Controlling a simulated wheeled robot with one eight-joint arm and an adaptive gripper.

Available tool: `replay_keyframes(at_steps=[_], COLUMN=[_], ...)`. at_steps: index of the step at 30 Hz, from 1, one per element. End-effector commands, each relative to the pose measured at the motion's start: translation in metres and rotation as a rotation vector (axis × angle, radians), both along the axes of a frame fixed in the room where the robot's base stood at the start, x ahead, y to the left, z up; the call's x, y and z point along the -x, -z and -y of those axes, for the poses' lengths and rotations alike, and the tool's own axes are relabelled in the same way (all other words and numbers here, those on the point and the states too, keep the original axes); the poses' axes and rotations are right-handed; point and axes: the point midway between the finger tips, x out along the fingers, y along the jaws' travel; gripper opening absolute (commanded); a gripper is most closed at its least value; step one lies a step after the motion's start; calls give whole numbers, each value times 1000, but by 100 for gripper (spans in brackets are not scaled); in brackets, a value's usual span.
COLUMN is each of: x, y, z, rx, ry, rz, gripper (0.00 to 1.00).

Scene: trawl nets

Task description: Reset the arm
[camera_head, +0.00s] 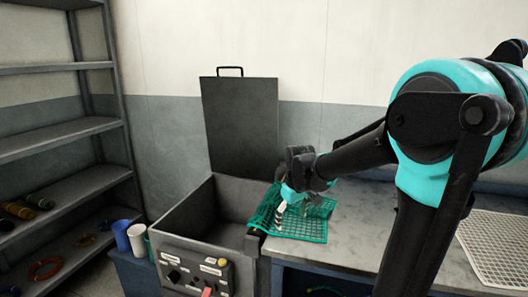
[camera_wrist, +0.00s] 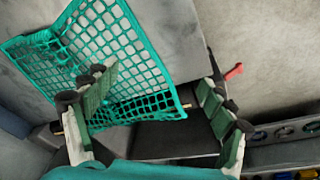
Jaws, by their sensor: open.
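My arm reaches in from the right in the head view. My gripper (camera_head: 284,212) is over the edge of the bench where the green net (camera_head: 310,228) lies, close to the open grey box. In the wrist view, my gripper (camera_wrist: 157,98) is open, its padded fingers wide apart. The net (camera_wrist: 125,45) shows behind and between the fingers, and the left finger overlaps it in the picture. I cannot tell whether that finger touches the net. Nothing is gripped between the fingers.
The grey box (camera_head: 197,205) has its lid (camera_head: 241,125) standing upright, and a control panel with a red lever (camera_head: 207,291) in front. A white mesh sheet (camera_head: 500,245) lies at right on the bench (camera_head: 358,225). Shelves (camera_head: 68,133) stand left. Blue (camera_head: 121,235) and white cups stand by the box.

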Motion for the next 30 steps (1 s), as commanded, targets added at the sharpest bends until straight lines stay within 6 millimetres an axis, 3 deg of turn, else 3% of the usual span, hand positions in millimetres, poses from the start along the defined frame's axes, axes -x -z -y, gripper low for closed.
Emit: replay_keyframes(at_steps=[1,6,13,18,30], x=[21,87,154,172,172], y=[11,48,89,100,100], z=[17,60,91,97,97], rx=[-12,-61,-113,-129,-129], ry=[69,303,528,587,590], rz=[17,80,145,163,164], gripper=[83,83,83,83,83])
